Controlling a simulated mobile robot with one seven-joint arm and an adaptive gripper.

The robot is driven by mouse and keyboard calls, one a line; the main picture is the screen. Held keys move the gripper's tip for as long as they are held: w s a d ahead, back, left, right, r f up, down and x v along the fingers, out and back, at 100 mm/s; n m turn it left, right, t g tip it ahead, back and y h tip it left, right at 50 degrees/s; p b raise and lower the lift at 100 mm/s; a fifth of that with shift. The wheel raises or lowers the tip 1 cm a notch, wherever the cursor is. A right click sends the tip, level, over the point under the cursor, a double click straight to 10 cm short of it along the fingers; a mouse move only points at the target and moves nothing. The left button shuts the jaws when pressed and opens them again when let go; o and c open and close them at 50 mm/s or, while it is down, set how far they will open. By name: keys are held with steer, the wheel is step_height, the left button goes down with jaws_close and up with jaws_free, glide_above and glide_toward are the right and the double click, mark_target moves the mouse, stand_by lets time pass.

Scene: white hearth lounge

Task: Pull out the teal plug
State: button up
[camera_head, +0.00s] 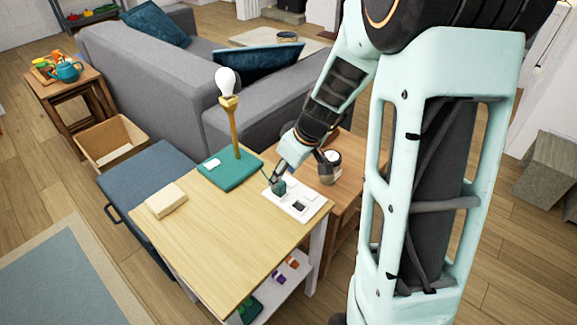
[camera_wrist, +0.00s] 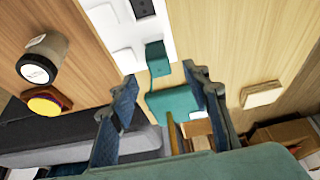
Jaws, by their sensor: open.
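In the wrist view the plug (camera_wrist: 157,52) is a small teal block on the plate (camera_wrist: 128,33). My gripper (camera_head: 273,179) is just above and beside the plug. In the wrist view my gripper (camera_wrist: 162,78) is open, with its two fingertips apart and the plug ahead of the gap between them. I cannot tell whether a finger touches it. A lamp with a bulb (camera_head: 226,80) stands on a teal base (camera_head: 215,174), left of the plate.
A cream block (camera_head: 166,201) lies at the table's left edge. A dark-and-white jar (camera_head: 329,166) stands on a side table behind the plate. A grey sofa (camera_head: 150,75) is behind. The front of the table (camera_head: 225,240) is clear.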

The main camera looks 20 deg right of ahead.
steer(key=b+x, duration=0.1)
steer(key=x, duration=0.5)
steer(key=shift+w+r, duration=0.1)
jaws_close()
steer(key=shift+r, duration=0.25)
stand_by(0.3)
steer(key=shift+r+p, duration=1.4)
steer(key=shift+r, duration=0.7)
